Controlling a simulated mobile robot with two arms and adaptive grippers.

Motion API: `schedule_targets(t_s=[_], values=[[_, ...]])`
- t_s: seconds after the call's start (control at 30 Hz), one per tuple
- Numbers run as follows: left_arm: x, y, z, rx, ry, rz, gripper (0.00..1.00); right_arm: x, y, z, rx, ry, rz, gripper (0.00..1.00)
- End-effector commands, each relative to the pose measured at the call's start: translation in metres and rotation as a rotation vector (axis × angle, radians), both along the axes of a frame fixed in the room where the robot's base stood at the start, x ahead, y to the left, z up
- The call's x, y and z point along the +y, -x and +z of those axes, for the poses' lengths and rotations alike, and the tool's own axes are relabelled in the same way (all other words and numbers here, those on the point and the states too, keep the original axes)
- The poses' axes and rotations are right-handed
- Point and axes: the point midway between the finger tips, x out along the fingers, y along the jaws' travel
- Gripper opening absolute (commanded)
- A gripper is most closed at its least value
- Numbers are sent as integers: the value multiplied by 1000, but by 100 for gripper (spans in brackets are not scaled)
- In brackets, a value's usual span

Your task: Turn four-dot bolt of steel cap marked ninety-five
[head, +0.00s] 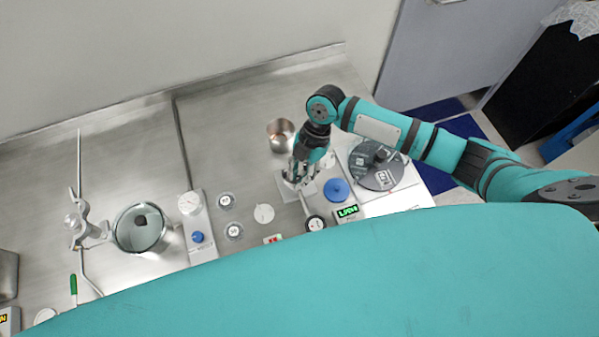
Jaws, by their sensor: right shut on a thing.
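My right gripper (295,181) points down over a pale metal plate (285,190) on the steel bench. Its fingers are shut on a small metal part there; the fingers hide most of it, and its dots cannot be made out. Two small round caps with dark number labels lie to the left: an upper cap (225,201) and a lower cap (234,232). A round black-and-white piece (315,223) sits right of them. The numbers are too small to read surely, so I cannot tell which cap is marked ninety-five. My left gripper is not in view.
The back left bench is clear.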

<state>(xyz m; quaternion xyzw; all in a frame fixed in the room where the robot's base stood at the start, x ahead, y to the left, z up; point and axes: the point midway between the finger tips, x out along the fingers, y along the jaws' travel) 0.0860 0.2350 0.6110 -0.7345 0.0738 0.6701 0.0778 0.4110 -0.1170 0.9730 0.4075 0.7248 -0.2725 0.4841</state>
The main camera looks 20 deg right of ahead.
Motion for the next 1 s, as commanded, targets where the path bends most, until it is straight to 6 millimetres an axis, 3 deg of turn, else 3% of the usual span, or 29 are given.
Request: schedule_targets(t_s=[0.47,0.5,0.53,0.87,1.0], values=[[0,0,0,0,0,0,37,-1,-2,2,-4,0,-20,0],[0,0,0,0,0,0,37,-1,-2,1,-4,0,-20,18],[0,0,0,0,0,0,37,-1,-2,1,-4,0,-20,22],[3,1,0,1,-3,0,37,-1,-1,2,-3,1,-19,23],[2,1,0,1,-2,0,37,-6,-5,16,-4,0,-19,23]])
